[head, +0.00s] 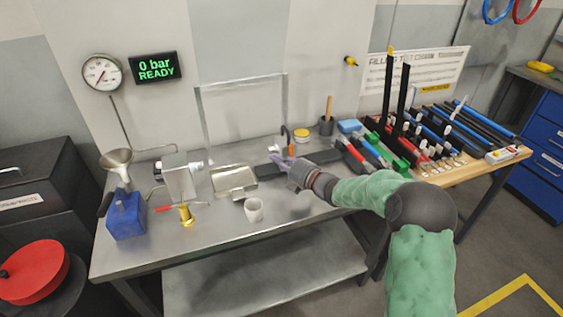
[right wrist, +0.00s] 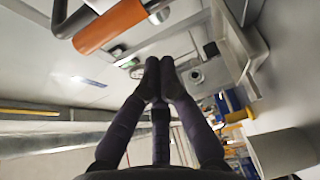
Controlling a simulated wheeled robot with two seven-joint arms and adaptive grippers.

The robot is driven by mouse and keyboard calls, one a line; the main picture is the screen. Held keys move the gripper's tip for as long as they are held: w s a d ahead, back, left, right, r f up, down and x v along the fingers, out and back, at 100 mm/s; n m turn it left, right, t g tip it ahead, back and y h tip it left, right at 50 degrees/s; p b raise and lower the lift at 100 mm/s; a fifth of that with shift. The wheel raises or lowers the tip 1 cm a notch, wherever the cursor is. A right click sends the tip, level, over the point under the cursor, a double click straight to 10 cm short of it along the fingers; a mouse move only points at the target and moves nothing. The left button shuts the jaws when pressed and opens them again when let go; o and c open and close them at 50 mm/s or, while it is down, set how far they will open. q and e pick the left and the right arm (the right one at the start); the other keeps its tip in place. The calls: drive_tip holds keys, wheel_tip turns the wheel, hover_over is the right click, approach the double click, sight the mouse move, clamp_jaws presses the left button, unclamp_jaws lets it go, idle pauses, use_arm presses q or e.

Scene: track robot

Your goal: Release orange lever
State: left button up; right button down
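The orange lever grip (right wrist: 110,25) shows large at the upper left of the right wrist view, on a bent dark bar. In the head view the slim dark lever (head: 285,135) stands upright at the back of the bench, just behind my right gripper (head: 276,161); its lower part is partly hidden. In the right wrist view the two dark fingers of my right gripper (right wrist: 160,65) come together at their tips with nothing seen between them. The orange grip lies beside and apart from the tips. My left gripper is not in view.
A wall display (head: 156,67) reads "0 bar READY". Parts crowd the wooden table (head: 465,172) at right.

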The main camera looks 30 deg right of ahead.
drive_tip(key=p+v, duration=0.2)
drive_tip(key=v, duration=0.7)
drive_tip(key=shift+d, duration=0.25)
drive_tip(key=shift+w, duration=0.1)
